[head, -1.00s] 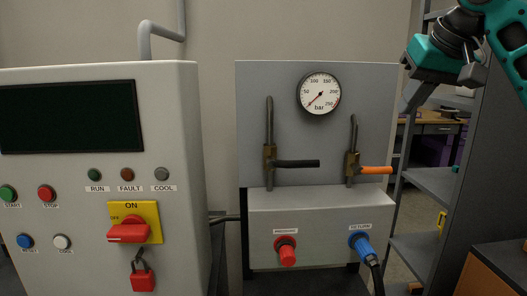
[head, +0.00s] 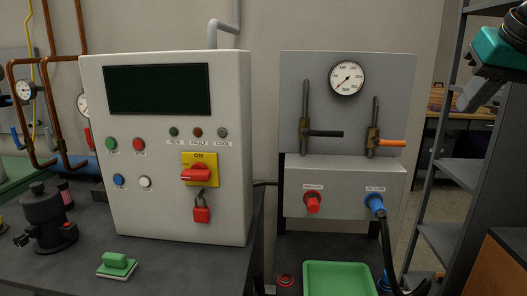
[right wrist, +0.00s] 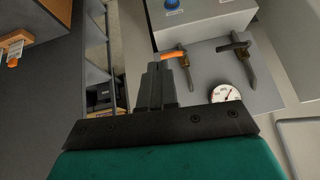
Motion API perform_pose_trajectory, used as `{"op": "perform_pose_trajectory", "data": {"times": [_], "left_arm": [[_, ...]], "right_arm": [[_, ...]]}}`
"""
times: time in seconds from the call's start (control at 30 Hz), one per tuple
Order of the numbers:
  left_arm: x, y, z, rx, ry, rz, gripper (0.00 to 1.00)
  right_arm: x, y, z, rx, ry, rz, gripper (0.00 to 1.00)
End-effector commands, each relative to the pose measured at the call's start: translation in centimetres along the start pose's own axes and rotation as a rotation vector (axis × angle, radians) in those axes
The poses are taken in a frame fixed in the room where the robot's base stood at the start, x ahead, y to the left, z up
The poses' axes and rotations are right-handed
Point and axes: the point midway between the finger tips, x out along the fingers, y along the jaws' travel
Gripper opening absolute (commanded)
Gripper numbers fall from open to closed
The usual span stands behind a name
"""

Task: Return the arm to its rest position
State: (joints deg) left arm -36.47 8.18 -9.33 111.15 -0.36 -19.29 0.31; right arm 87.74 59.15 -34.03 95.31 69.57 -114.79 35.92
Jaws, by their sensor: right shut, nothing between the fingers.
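My right gripper (head: 470,100) hangs at the upper right edge of the head view, teal and black, with its grey fingers pointing down to the left. It is in front of the grey shelf frame, right of the gauge panel (head: 401,82). In the right wrist view its fingers (right wrist: 164,70) are together and empty. In that picture they overlap the area beside the orange-handled valve (right wrist: 172,55); I see no contact. The rest of the right arm is cut off by the frame. My left gripper does not show.
A control cabinet (head: 232,130) with a red switch and padlock stands on the dark bench (head: 180,268). A green tray (head: 340,280) lies below the panel. The metal shelf (head: 452,240) is close under the right gripper. A blue connector (head: 375,205) has a black hose.

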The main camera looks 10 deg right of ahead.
Motion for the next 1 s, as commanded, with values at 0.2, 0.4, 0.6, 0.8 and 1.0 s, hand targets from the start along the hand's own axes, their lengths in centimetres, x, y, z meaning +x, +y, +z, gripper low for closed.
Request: {"op": "perform_pose_trajectory", "data": {"times": [0.2, 0.4, 0.6, 0.8, 1.0], "left_arm": [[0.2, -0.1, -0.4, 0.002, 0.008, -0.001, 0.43], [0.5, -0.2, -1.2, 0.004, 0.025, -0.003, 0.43], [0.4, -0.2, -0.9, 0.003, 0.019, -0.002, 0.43], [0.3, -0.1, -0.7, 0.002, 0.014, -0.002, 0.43], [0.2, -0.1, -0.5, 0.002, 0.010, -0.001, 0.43]], "right_arm": [[7.6, -4.0, 2.8, -0.154, -0.054, 0.020, 0.00], [14.9, -7.9, 7.6, -0.305, -0.094, 0.003, 0.00], [21.4, -11.5, 14.9, -0.433, -0.129, -0.053, 0.00], [25.5, -13.9, 23.2, -0.502, -0.156, -0.122, 0.00], [27.3, -14.7, 31.6, -0.512, -0.182, -0.174, 0.00]]}}
